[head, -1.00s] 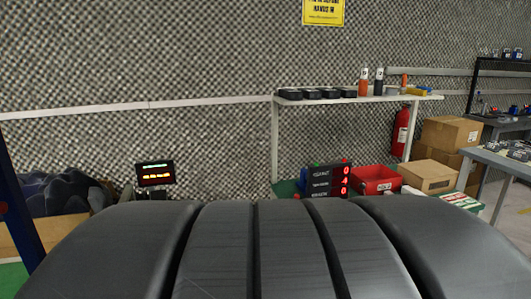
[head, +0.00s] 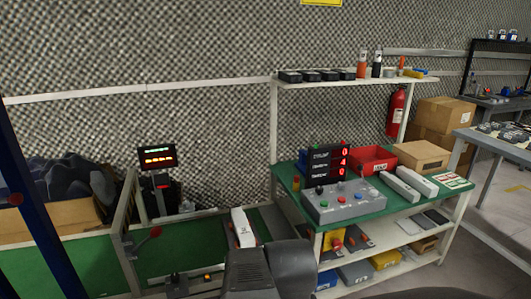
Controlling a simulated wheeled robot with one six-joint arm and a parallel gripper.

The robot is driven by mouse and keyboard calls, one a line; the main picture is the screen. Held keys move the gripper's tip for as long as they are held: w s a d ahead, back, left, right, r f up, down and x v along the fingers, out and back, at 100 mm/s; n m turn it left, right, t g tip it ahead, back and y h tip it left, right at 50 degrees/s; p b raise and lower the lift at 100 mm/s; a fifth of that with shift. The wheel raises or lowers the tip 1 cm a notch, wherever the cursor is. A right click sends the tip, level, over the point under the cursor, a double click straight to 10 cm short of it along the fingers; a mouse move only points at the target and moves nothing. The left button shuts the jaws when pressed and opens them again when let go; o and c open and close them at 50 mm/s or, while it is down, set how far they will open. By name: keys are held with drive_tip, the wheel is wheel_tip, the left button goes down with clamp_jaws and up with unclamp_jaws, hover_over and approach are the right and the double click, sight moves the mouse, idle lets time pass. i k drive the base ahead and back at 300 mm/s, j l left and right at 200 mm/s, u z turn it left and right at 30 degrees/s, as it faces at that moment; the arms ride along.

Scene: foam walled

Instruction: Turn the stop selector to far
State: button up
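A grey control box (head: 343,207) stands on the green-topped bench right of centre. Its top carries small coloured buttons or knobs, among them a green one (head: 319,190), a red one (head: 341,186) and a blue one (head: 340,198). I cannot tell which control is the stop selector or how it is set. A black display (head: 327,162) with red digits stands behind the box. Dark grey parts of my arm rise at the bottom centre, left of the bench and apart from the box. My gripper's fingers cannot be made out.
A red bin (head: 373,160), a cardboard box (head: 422,156) and white blocks (head: 408,184) share the green bench. A lower shelf holds bins. At left are green-topped machinery with a red-knobbed lever (head: 155,232) and a lit display (head: 157,157). A white-topped part (head: 243,225) stands beyond my arm.

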sight(341, 185)
drive_tip(key=i+l+z, duration=0.1)
drive_tip(key=i+l, duration=0.3)
drive_tip(key=i, duration=0.2)
drive_tip(key=i+l, duration=0.4)
drive_tip(key=i, duration=0.15)
drive_tip(key=z, duration=0.05)
